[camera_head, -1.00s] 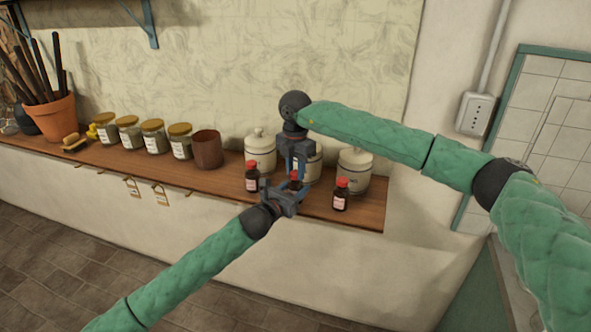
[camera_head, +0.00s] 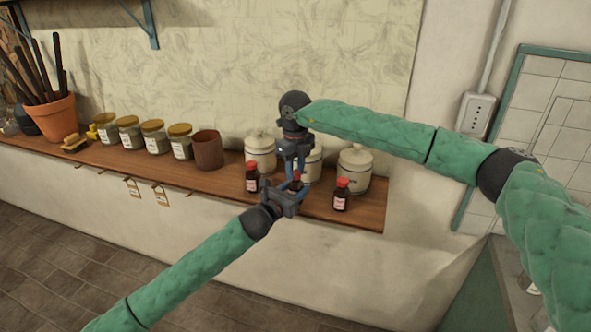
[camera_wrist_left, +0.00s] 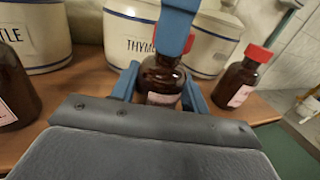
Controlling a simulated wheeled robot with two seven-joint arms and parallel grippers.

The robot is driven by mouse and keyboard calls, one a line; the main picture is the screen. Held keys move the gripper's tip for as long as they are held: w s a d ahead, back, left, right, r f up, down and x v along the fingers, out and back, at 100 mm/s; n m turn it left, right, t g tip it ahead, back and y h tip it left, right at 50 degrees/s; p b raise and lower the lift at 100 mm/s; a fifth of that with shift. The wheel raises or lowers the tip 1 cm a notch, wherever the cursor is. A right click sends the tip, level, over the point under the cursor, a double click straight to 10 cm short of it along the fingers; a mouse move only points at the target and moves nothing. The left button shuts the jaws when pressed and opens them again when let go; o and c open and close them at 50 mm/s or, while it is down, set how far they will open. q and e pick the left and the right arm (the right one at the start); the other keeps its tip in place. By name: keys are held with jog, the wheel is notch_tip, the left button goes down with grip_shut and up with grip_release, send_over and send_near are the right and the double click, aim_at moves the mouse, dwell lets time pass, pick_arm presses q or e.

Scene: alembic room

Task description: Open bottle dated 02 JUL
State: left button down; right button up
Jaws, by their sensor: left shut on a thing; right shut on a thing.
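Three small brown bottles with red caps and pale labels stand in a row on the wooden shelf. The middle bottle (camera_wrist_left: 160,78) is between the fingers of my left gripper (camera_wrist_left: 158,92), which is shut on its body. My right gripper (camera_head: 294,172) comes down from above and is shut on the middle bottle's red cap, which its blue fingers mostly hide. The left bottle (camera_head: 251,177) and the right bottle (camera_head: 341,195) stand free on either side. The label dates are too small or too covered to read.
White lidded canisters (camera_head: 355,170) stand close behind the bottles; one reads THYME in the left wrist view (camera_wrist_left: 135,40). A brown cup (camera_head: 207,150) and several labelled jars (camera_head: 153,137) stand further left. The shelf's front edge (camera_head: 350,222) is close to the bottles.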

pick_arm(q)
jog(key=shift+s+d, duration=0.1)
pick_arm(e)
jog(key=n, duration=0.7)
jog(key=shift+w+d+r, duration=0.1)
jog(key=shift+w, duration=0.05)
jog(key=n, duration=2.1)
jog(key=shift+r, duration=0.25)
jog(key=shift+r, duration=0.7)
jog(key=shift+r, duration=0.2)
